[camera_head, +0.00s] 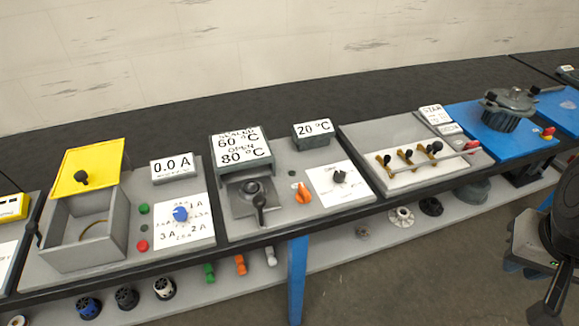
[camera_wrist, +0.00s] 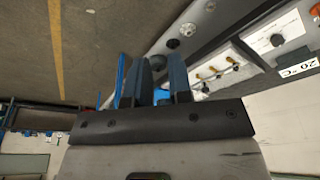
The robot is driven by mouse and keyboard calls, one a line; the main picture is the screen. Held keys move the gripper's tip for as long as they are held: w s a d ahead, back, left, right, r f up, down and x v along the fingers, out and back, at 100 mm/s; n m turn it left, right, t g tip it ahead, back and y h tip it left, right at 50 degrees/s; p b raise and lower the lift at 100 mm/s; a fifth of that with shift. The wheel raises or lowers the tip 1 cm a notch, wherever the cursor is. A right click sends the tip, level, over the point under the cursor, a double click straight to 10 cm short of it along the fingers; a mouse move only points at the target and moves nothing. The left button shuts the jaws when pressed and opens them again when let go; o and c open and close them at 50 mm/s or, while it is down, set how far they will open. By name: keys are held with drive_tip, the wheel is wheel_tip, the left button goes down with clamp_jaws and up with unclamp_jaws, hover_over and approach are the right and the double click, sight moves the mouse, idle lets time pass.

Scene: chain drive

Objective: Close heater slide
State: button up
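The heater station (camera_head: 290,170) is a grey panel in the middle of the head view. At its left sits a square grey metal block (camera_head: 240,208) with a dark round part and a black-knobbed handle (camera_head: 261,201) at its front. This looks like the heater slide; I cannot tell how far open it is. A sign (camera_head: 241,146) above it reads 60 °C and 80 °C. My gripper (camera_wrist: 158,88) shows in the wrist view with its fingers apart and nothing seen between them. It is far from the slide, which the wrist view does not clearly show.
A 20 °C display (camera_head: 313,130), an orange knob (camera_head: 302,193) and a black dial (camera_head: 340,177) share the panel. To the left is a grey box with a yellow lid (camera_head: 88,168). To the right are brass levers (camera_head: 408,156). A shelf with small parts runs below.

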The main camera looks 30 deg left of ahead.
drive_tip(key=shift+w+f, duration=0.15)
drive_tip(key=shift+w, duration=0.1)
drive_tip(key=shift+c, duration=1.2)
drive_tip(key=w+n, duration=0.1)
drive_tip(key=w+f+n+t, duration=0.1)
drive_tip(key=w, duration=0.1)
drive_tip(key=w+f+n+t, duration=0.1)
drive_tip(key=w, duration=0.1)
drive_tip(key=shift+w+a+f+n+h, duration=0.1)
drive_tip(key=shift+a+f+n+h, duration=0.1)
drive_tip(key=shift+n+h, duration=0.15)
clamp_jaws()
drive_tip(key=w+a+f+n+t+y, duration=0.55)
drive_tip(key=w+a+n, duration=0.45)
drive_tip(key=a+n, duration=0.3)
drive_tip(key=s+a+f+n+g+y, duration=0.1)
drive_tip(key=s+a+f+n+y, duration=0.25)
drive_tip(key=a+n, duration=0.25)
drive_tip(key=s+a+f+n+g+y, duration=0.2)
drive_tip(key=a+n+y, duration=0.3)
drive_tip(key=s+a+f+n+g+y, duration=0.2)
drive_tip(key=s+a+n+g+y, duration=0.3)
drive_tip(key=s, duration=0.6)
drive_tip(key=n+g, duration=0.2)
drive_tip(key=n, duration=0.1)
drive_tip(key=shift+a, duration=0.4)
drive_tip(key=shift+n, duration=0.25)
